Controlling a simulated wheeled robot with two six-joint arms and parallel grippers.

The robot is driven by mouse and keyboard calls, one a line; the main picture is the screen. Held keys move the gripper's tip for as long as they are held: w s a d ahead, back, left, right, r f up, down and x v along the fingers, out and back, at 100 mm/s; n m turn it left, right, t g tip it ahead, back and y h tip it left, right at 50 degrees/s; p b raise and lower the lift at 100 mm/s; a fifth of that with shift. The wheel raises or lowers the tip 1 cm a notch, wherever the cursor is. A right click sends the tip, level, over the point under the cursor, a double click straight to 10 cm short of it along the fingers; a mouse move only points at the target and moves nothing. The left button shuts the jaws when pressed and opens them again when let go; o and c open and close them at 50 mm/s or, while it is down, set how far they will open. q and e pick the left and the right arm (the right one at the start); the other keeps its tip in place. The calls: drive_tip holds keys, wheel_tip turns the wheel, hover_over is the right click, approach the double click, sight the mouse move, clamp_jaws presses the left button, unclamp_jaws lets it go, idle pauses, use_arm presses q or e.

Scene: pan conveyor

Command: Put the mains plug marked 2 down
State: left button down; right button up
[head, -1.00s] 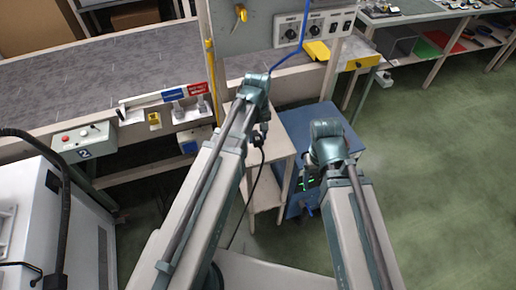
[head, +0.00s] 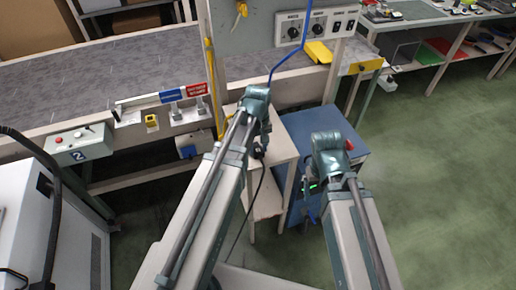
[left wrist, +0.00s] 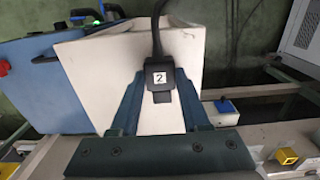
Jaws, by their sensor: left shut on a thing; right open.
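The mains plug marked 2 (left wrist: 160,78) is black with a white label reading 2. My left gripper (left wrist: 160,100) is shut on it, one finger on each side, and the cable runs up out of the picture. Behind the plug in the left wrist view is the pale top of a small stand (left wrist: 95,65); I cannot tell whether the plug touches it. In the head view my left gripper (head: 258,152) is over the left part of the stand (head: 284,148), with the black cable hanging down. My right gripper (head: 308,192) is open beside the blue cabinet, partly hidden by its arm.
The blue cabinet (head: 325,125) stands right of the stand. A conveyor (head: 110,80) with a control box marked 2 (head: 78,145) runs behind on the left. A switch panel (head: 315,27) rises at the back. Green floor (head: 440,180) is free on the right.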

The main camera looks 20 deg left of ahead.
sight(258, 150)
use_arm(q)
drive_tip(key=shift+f, duration=0.2)
drive_tip(key=shift+c, duration=1.9)
unclamp_jaws()
drive_tip(key=shift+r, duration=0.15)
wheel_tip(258, 150, up, 12)
drive_tip(key=p, duration=1.2)
